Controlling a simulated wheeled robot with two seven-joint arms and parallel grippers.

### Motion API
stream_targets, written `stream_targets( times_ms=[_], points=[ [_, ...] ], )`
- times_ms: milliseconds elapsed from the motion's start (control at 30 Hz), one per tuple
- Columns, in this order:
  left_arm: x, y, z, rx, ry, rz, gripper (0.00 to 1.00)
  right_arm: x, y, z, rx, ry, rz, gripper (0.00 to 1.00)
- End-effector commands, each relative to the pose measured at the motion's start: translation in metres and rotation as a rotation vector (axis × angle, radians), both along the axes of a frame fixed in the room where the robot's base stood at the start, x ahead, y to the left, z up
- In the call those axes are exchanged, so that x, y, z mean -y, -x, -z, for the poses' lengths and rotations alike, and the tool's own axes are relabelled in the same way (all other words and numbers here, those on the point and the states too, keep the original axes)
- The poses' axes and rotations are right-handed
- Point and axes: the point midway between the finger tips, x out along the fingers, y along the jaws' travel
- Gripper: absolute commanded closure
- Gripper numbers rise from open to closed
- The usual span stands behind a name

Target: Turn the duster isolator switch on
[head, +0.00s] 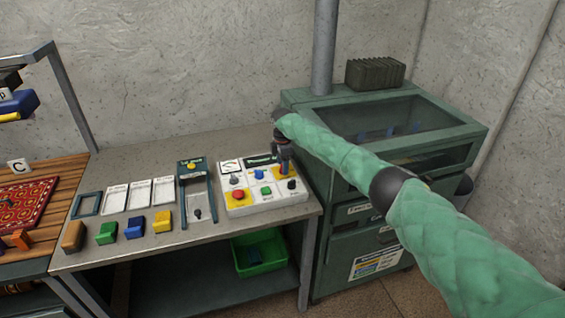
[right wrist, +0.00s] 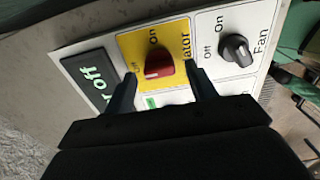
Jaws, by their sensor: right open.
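The white control panel (head: 236,208) lies on the grey bench. In the right wrist view the duster isolator switch (right wrist: 158,69) is a red knob on a yellow label, only partly readable as "...ator", with Off and On marks. Its white mark sits on the left end, on the side of Off. In the head view my gripper covers this knob. My right gripper (head: 284,158) points down over the panel's far right part. My left gripper is out of view.
A black fan knob (right wrist: 238,50) sits right of the isolator. A dark display (right wrist: 95,78) with green text ending in "off" is to its left. A red button (head: 238,195) is at the panel's front. The green cabinet (head: 345,215) stands close on the right.

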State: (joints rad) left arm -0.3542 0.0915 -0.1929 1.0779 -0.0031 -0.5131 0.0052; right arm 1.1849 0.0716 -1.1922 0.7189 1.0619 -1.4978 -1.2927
Motion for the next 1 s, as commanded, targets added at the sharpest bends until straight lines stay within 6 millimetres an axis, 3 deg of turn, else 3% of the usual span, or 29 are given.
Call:
stream_targets(
  times_ms=[333,567,1000],
  points=[
    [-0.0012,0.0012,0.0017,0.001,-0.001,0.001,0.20,-0.0001,0.0000,0.0025,0.000,0.000,0.000,0.46],
    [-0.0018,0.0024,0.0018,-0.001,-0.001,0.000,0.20,-0.0001,-0.0001,0.0023,0.000,0.000,0.000,0.88],
    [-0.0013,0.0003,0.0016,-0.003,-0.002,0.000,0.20,-0.0006,-0.0004,0.0025,0.000,-0.001,0.095,0.88]
  ],
)
